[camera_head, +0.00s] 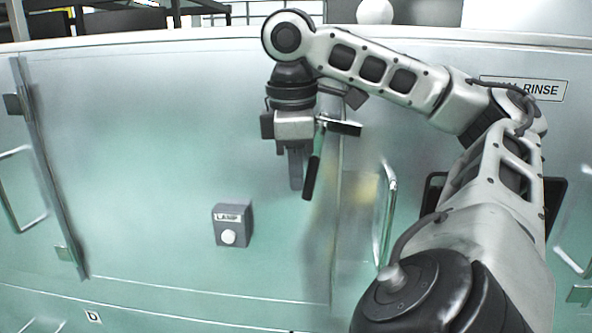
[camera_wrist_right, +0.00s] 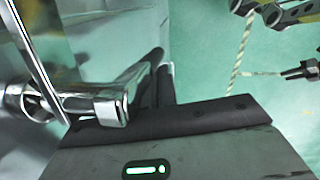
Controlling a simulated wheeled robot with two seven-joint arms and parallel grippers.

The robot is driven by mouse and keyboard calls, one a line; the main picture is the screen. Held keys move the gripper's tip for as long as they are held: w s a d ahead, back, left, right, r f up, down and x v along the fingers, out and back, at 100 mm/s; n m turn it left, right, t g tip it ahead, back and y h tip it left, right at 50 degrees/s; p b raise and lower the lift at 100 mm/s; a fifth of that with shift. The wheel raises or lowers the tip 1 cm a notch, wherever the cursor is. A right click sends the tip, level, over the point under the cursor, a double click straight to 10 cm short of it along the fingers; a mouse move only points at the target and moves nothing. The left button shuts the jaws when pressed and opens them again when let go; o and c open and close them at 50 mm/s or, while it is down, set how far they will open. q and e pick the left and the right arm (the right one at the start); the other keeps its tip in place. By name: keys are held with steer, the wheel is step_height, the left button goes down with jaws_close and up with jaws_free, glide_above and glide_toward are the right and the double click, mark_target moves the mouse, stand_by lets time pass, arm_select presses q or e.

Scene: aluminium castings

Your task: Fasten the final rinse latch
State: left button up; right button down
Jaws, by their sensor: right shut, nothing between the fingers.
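The final rinse label (camera_head: 523,88) is on the right panel, partly covered by my right arm. A latch with a chrome pivot and a dark handle (camera_head: 312,172) is at the panel seam in the head view; the handle hangs down, slightly tilted. In the right wrist view, chrome latch metal (camera_wrist_right: 95,104) fills the left side, close to the gripper. My right gripper (camera_head: 296,178) points down just left of the handle, shut and empty. Its dark fingers also show in the wrist view (camera_wrist_right: 155,78). I cannot tell whether it touches the latch. My left gripper is not in view.
A LAMP box (camera_head: 232,225) with a white button sits on the panel below left of the gripper. A chrome door handle (camera_head: 386,215) stands out at right, near my arm. Another handle (camera_head: 20,190) is at far left.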

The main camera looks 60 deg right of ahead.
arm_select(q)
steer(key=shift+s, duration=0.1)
